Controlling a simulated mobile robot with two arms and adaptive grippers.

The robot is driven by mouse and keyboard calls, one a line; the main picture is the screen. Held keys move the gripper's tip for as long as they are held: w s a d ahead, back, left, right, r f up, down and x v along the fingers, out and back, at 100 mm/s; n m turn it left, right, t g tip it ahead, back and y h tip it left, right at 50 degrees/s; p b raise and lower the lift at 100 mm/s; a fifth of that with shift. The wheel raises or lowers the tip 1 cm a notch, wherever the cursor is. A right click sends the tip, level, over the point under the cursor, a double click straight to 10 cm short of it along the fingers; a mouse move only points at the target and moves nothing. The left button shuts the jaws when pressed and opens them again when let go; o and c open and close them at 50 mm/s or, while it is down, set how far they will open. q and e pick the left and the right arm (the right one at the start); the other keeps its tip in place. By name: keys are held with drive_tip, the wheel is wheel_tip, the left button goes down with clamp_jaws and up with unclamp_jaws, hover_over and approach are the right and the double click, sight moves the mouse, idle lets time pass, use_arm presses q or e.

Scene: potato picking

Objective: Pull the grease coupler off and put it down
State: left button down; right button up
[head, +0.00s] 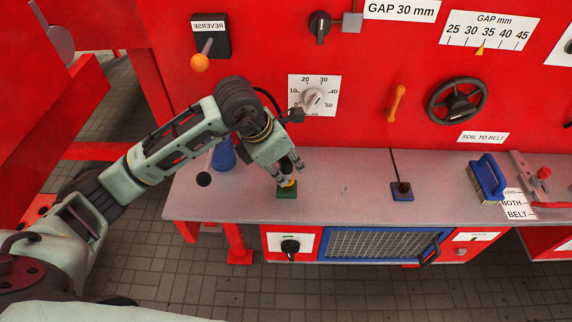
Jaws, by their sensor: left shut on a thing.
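My left gripper (289,176) points down over the grey bench, near its left part. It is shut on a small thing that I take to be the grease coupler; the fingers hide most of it. A small yellow part (289,184) shows right under the fingertips, above a green block (287,193) on the bench. I cannot tell whether the held thing still touches the yellow part. My right gripper is not in view.
A blue cylinder (223,153) stands behind my left arm. The red panel behind carries a dial (313,99), an orange handle (397,103) and a black handwheel (458,101).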

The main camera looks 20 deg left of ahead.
sight(286, 157)
use_arm(q)
drive_tip(key=shift+r, duration=0.1)
drive_tip(key=shift+r+p, duration=0.55)
drive_tip(key=shift+r, duration=0.85)
drive_tip(key=shift+r+p, duration=0.3)
drive_tip(key=shift+r, duration=1.2)
drive_tip(key=shift+r, duration=0.1)
drive_tip(key=shift+r+p, duration=0.7)
drive_tip(key=shift+r, duration=0.7)
drive_tip(key=shift+r, duration=0.15)
